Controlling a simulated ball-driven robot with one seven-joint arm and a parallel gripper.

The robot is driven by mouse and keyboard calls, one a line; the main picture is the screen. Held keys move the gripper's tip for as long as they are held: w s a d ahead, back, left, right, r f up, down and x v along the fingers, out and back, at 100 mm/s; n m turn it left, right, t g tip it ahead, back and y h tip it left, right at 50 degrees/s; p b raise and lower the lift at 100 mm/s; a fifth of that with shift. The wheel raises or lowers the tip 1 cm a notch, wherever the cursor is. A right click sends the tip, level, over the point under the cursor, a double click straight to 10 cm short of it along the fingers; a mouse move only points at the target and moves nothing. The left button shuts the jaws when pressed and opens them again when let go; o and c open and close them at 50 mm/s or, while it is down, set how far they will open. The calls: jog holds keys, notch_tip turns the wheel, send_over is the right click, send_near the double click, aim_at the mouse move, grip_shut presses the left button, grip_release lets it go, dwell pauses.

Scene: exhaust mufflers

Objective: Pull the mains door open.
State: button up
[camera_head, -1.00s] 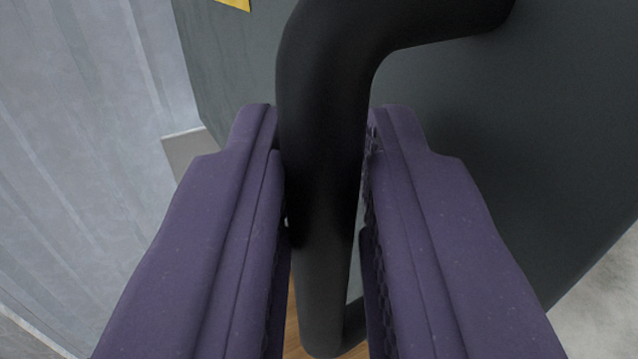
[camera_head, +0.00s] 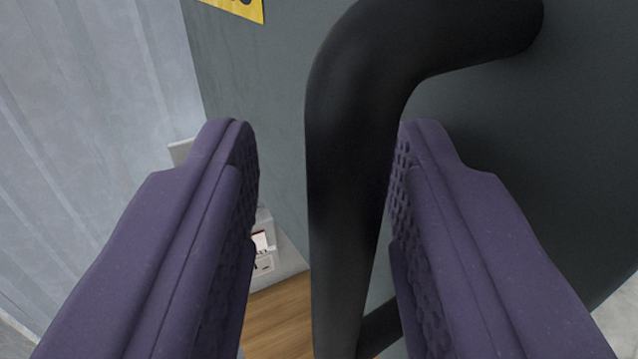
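The black tubular handle (camera_head: 345,170) runs down the middle of the camera view and bends right at its top to meet the dark grey-green door (camera_head: 520,150). My gripper (camera_head: 327,135) is open, with its two purple fingers on either side of the handle. The left finger stands clear of the bar with a wide gap. The right finger is very close to the bar; I cannot tell if it touches. The fingers hide parts of the door. How far the door stands open cannot be told from this view.
A yellow label (camera_head: 238,8) is on the door at the top. A grey ribbed wall (camera_head: 90,130) is at the left. Beyond the door's lower left edge are a pale grey box (camera_head: 275,266) with a white label and a wood-coloured surface (camera_head: 280,320).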

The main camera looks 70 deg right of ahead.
jog(key=b+v, duration=0.1)
jog(key=v, duration=0.6)
jog(key=shift+a, duration=0.2)
